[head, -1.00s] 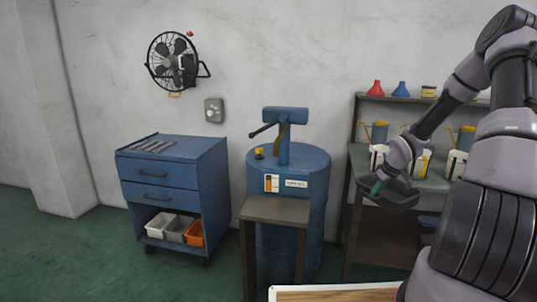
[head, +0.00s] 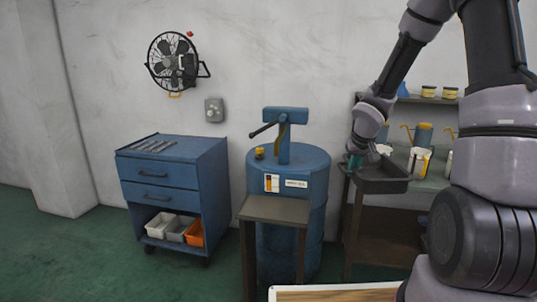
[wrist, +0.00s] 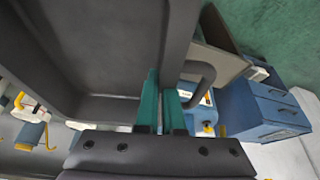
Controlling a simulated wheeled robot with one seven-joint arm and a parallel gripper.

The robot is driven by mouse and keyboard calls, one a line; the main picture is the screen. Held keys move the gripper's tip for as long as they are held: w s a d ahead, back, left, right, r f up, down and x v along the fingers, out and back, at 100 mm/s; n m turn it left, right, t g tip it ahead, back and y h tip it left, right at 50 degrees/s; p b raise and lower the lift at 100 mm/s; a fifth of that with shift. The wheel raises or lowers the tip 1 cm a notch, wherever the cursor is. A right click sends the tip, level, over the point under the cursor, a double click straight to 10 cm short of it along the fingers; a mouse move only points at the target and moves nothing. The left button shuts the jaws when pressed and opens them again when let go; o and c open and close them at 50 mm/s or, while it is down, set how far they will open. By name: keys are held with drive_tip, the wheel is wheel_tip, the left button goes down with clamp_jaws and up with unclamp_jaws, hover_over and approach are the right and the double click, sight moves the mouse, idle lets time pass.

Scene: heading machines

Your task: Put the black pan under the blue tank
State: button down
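The black pan (head: 386,182) is a dark rectangular tray with raised walls, held in the air in front of the shelf. My gripper (head: 356,161) is shut on its left edge in the head view. In the wrist view the pan (wrist: 110,107) fills the upper left, with the teal fingers (wrist: 161,108) at its wall near a looped handle (wrist: 207,84). The blue tank (head: 318,205) is a drum with a pump head and lever on top, standing left of the pan. A grey stand (head: 275,208) in front hides part of it.
A blue drawer cart (head: 170,175) with bins stands left of the tank. A shelf unit (head: 435,185) with cans and jars is behind the pan. A wooden-topped surface (head: 335,293) is at the bottom edge. Green floor is free between cart and tank.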

wheel_tip(320, 180, down, 9)
drive_tip(key=s, duration=0.2)
drive_tip(key=shift+d, duration=0.35)
drive_tip(key=shift+r, duration=0.1)
idle(0.4)
